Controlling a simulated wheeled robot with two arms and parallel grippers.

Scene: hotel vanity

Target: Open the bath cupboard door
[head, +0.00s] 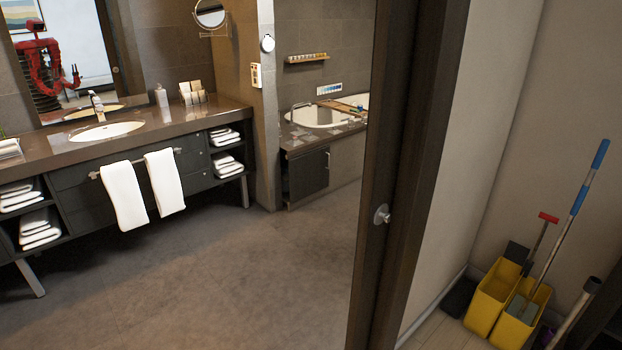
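The bath cupboard door (306,176) is a small dark panel in the bath surround, beyond the bathroom floor and right of the vanity's end wall. A small handle (328,160) shows near its right edge. The door looks shut, though it is small and far off. Neither of my grippers shows directly in the head view. The vanity mirror (85,45) shows a reflected red robot with bent arms, too small to tell its gripper state.
A dark door frame edge (385,130) with a round metal knob (381,214) stands close on the right. Yellow mop buckets (493,296) stand beyond it. The vanity (120,150) with hanging towels (124,196) lines the left. The bathroom floor (230,260) between is clear.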

